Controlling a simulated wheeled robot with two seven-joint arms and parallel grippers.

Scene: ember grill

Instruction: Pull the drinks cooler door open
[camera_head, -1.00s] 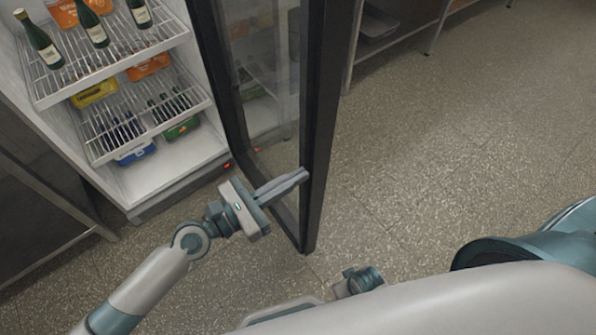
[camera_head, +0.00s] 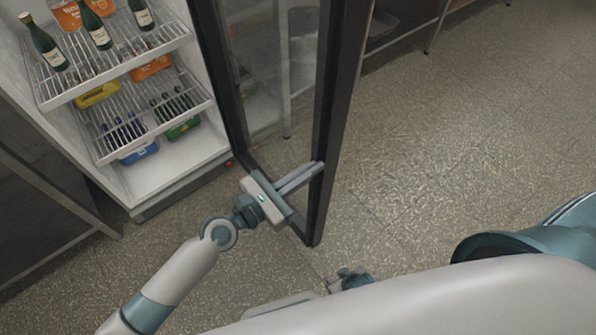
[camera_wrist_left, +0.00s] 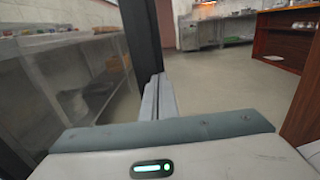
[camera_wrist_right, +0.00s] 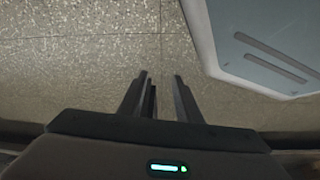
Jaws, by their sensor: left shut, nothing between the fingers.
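The drinks cooler (camera_head: 185,168) stands at the upper left of the head view, its shelves exposed. Its dark-framed glass door (camera_head: 338,110) stands wide open, swung out to the right. My left gripper (camera_head: 316,167) is shut and empty. Its fingertips are at the cooler-facing side of the door's free-edge frame and appear to press on it. In the left wrist view, the closed fingers (camera_wrist_left: 158,80) meet the dark door frame (camera_wrist_left: 143,40). My right gripper (camera_wrist_right: 160,78) is open and empty, pointing at bare floor; in the head view it is mostly hidden behind my body.
Green bottles (camera_head: 98,32) and several coloured packs stand on the wire shelves (camera_head: 115,78). A metal counter (camera_head: 40,200) is left of the cooler. Another counter is behind the door. The speckled floor (camera_head: 440,130) right of the door is clear.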

